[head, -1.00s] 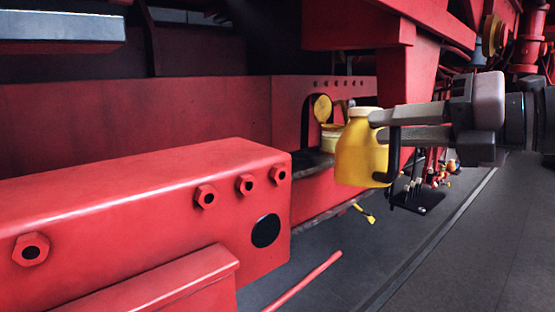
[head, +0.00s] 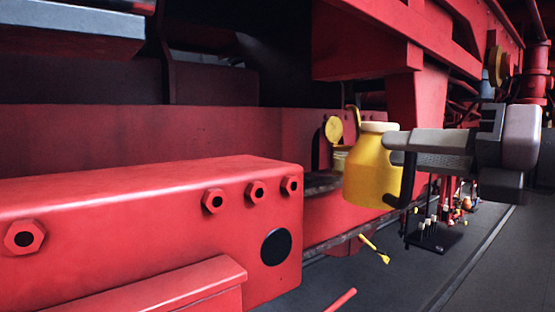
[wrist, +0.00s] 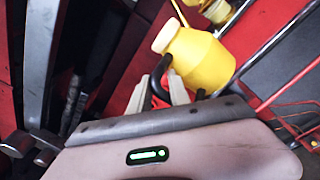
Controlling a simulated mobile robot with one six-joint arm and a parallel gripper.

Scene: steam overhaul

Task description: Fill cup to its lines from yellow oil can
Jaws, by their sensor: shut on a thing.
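The yellow oil can (head: 372,172) has a cream cap, a curved yellow spout on its far side and a dark handle. My gripper (head: 400,150) is shut on the handle, holding the can in the air, nearly upright. In the wrist view, the can (wrist: 200,58) is just beyond the fingers (wrist: 170,92), which close around the dark handle. The cup (head: 340,160) is a small yellow-and-pale vessel behind and left of the can, its round lid (head: 333,131) raised. The can partly hides it, and neither its lines nor any oil level can be seen.
A red beam with hex nuts (head: 160,210) fills the left foreground. A red frame (head: 365,45) hangs above the can. On the dark floor are a yellow tool (head: 374,248) and a black stand of small items (head: 435,236). Open floor lies to the right.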

